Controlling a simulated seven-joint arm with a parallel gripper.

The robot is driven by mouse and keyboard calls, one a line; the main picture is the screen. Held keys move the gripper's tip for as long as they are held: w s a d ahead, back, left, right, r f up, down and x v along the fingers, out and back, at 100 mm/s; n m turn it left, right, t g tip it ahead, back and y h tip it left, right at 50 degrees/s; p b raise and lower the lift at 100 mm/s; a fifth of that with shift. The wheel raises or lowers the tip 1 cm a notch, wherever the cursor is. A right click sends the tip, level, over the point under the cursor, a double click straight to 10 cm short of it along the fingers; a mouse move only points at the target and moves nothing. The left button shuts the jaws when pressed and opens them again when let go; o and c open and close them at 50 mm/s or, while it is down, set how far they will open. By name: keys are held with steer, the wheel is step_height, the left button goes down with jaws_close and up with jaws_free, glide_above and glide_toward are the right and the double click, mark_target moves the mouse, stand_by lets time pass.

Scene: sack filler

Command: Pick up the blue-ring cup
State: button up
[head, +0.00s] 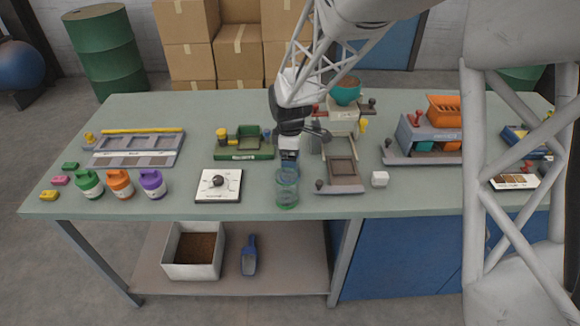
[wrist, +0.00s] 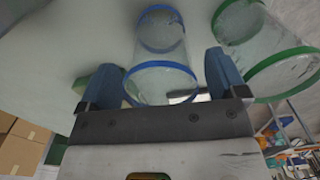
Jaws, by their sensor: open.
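The blue-ring cup (wrist: 160,55) is clear, with a blue band at each end. In the wrist view its nearer ring lies between my two open fingers, with a gap at the right finger. My gripper (wrist: 165,82) is open, and I cannot tell whether the left finger touches the cup. In the head view my gripper (head: 289,158) points down over the table, just behind the green-ring cup (head: 287,196). The blue-ring cup is largely hidden there. The green-ring cup also shows in the wrist view (wrist: 262,45), close to the right of my right finger.
A white dial box (head: 218,186) stands left of the cups. A green scale-like device (head: 244,145) is behind left, and a grey-beige machine (head: 341,176) stands close on the right. The table front edge is near the cups.

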steer(key=shift+f, duration=0.8)
steer(key=c, duration=1)
steer(key=shift+r, duration=0.1)
step_height(320, 180, up, 10)
steer(key=shift+d, duration=0.15)
stand_by(0.6)
steer(key=w+d+f, duration=0.2)
steer(key=d, duration=1.4)
steer(key=shift+w+d, duration=0.15)
steer(key=shift+w, duration=0.15)
